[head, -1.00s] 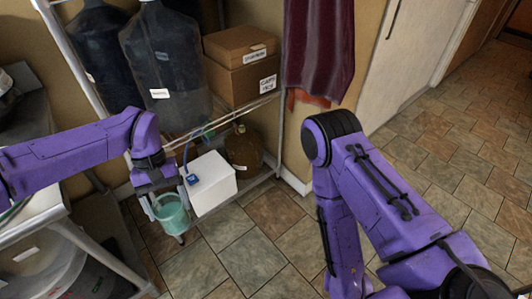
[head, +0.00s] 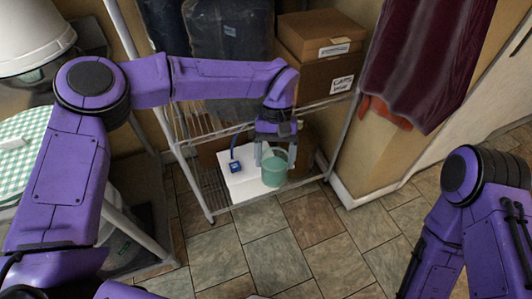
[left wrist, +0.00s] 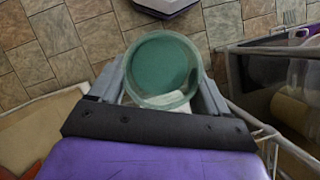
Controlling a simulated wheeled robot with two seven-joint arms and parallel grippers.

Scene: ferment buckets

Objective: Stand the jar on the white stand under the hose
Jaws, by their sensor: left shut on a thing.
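A green translucent jar (head: 272,172) is between the fingers of my left gripper (head: 276,155), which is shut on it. The jar looks upright. The white stand (head: 243,186) is on the bottom level of the wire rack. In the head view the jar overlaps the right front part of the stand; I cannot tell whether it touches. The blue hose end (head: 235,166) hangs over the stand, left of the jar. In the left wrist view the jar (left wrist: 160,60) shows its open mouth between both fingers. My right gripper is out of view.
The wire rack's front post (head: 183,165) stands left of the stand, and a shelf edge (head: 325,102) runs above. Large dark jugs (head: 228,40) and cardboard boxes (head: 318,68) fill the upper shelf. A brown jug (head: 305,148) is behind my gripper. The tiled floor (head: 280,240) in front is clear.

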